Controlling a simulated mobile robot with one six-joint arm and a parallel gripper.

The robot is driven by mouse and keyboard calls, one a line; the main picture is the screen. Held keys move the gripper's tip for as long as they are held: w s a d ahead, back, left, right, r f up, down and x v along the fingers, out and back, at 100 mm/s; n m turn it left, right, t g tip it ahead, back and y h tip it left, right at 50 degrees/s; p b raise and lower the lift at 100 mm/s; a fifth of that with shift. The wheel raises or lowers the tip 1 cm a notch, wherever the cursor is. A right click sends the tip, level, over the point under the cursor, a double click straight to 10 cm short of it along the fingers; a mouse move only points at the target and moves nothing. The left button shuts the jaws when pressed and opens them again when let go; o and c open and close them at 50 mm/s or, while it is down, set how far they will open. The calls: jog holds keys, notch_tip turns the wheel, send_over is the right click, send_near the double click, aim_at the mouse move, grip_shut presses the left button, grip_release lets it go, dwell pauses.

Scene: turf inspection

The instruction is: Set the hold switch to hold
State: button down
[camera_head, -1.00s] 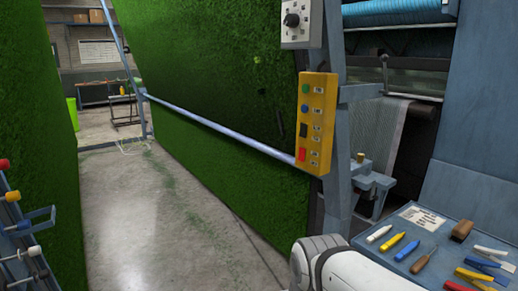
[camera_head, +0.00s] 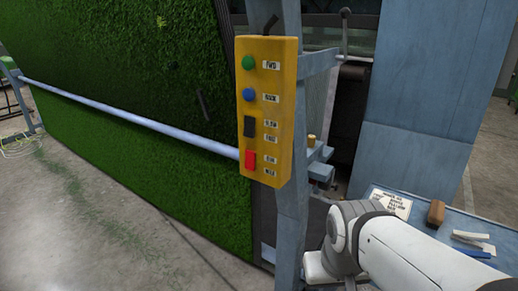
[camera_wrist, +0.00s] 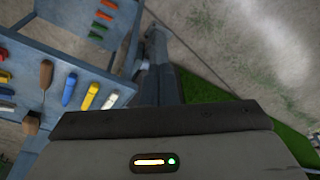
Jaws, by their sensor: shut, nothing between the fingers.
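A yellow control box (camera_head: 267,110) hangs on a blue-grey post, upright and facing me at a slant. The red rocker, apparently the hold switch, sits beside the two lowest labels, too blurred to read surely. I cannot tell which way it is tipped. My gripper (camera_wrist: 160,122) fills the bottom of the wrist view, shut and empty, with a lit indicator. It is away from the box, which the wrist view does not show.
A blue-grey tool table (camera_head: 455,222) stands at the lower right with a paper note and hand tools. A metal rail (camera_head: 120,117) crosses the green turf wall (camera_head: 140,65) left of the box. Concrete floor (camera_head: 90,225) is clear at the lower left.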

jog(key=w+a+r+n+t+b, duration=0.2)
jog(key=w+a+r+n+b, duration=0.2)
jog(key=w+a+r, duration=0.4)
jog(key=w+a+r+n+t+b, duration=0.2)
jog(key=w+a+r+n, duration=0.3)
jog(key=r, duration=0.8)
jog(key=w+a+b, duration=0.1)
jog(key=w+a, duration=0.2)
jog(key=a, duration=0.1)
jog(key=shift+w+b, duration=0.25)
jog(key=shift+b, duration=0.1)
jog(key=shift+a+f, duration=0.1)
